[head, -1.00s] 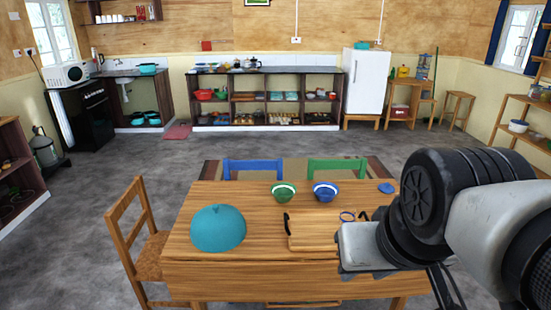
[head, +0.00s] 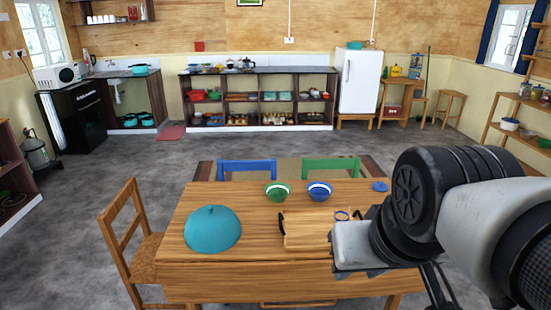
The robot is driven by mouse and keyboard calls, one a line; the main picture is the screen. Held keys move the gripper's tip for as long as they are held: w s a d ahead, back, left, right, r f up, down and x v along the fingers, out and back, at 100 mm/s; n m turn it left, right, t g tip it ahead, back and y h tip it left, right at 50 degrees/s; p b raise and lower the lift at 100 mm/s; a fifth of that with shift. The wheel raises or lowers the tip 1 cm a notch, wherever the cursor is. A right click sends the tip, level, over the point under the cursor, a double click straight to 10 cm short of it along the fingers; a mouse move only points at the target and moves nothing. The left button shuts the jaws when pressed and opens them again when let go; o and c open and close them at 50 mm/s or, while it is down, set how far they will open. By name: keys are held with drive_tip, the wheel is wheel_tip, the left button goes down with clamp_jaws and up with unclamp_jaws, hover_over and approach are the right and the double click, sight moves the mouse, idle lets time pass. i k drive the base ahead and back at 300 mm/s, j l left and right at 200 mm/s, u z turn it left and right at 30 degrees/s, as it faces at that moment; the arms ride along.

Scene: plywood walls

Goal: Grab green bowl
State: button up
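The green bowl (head: 277,194), with a white band near its rim, stands on the wooden table (head: 240,275) toward its far edge. A blue bowl (head: 319,193) with a white band stands just right of it. My arm reaches in from the right, over the table's right side, with its links in front of the cutting board's right part. My gripper's fingers cannot be made out, so whether it is open or shut does not show. The green bowl is apart from my arm, farther off and to the left.
A teal dome-shaped lid (head: 212,230) sits on the table's left. A wooden cutting board (head: 305,230) with a dark handle lies in front of the bowls. A wooden chair (head: 130,235) stands left; blue (head: 247,168) and green (head: 331,167) chairs stand behind the table.

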sight(277, 192)
drive_tip(key=i+j, duration=0.15)
drive_tip(key=i, duration=0.35)
drive_tip(key=i+j, duration=0.2)
drive_tip(key=i, duration=0.3)
drive_tip(key=i+j, duration=0.15)
drive_tip(key=i, duration=0.35)
